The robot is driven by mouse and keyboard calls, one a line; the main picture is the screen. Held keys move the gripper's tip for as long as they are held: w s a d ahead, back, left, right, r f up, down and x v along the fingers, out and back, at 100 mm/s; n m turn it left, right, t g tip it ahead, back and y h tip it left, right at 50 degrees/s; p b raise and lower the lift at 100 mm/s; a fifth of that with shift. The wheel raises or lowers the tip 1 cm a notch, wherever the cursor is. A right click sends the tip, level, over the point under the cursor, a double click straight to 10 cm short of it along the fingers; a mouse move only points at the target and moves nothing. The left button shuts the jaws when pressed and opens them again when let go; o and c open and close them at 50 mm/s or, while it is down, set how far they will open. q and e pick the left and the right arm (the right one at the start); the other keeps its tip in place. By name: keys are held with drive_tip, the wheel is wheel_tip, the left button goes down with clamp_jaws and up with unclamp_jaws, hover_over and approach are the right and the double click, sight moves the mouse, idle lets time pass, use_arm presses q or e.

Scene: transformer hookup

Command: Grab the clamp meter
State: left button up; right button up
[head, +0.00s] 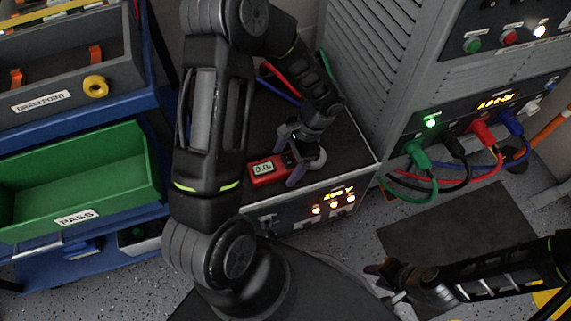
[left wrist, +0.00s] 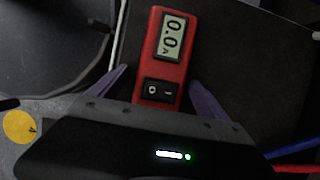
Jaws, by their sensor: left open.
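The clamp meter (head: 264,169) is a small red device with a grey display reading 0.0 A. It lies on the dark top of a low instrument box (head: 344,162). In the left wrist view the clamp meter (left wrist: 172,50) shows its display and a black rocker switch, and its lower end is hidden behind the gripper body. My left gripper (head: 294,159) is open, with its purple fingers on either side of the meter; the fingers (left wrist: 158,88) stand apart from its sides. My right gripper (head: 385,283) is low at the right, over the floor, and its jaws are unclear.
A grey cabinet (head: 362,70) with cables plugged into its front stands at the right. A green PASS bin (head: 75,180) and a grey DRAIN POINT tray (head: 100,85) are at the left. Red and blue leads lie behind my left gripper. A dark mat (head: 460,232) lies on the floor.

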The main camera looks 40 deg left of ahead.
use_arm(q)
drive_tip(key=shift+c, duration=0.6)
drive_tip(key=c, duration=1.7)
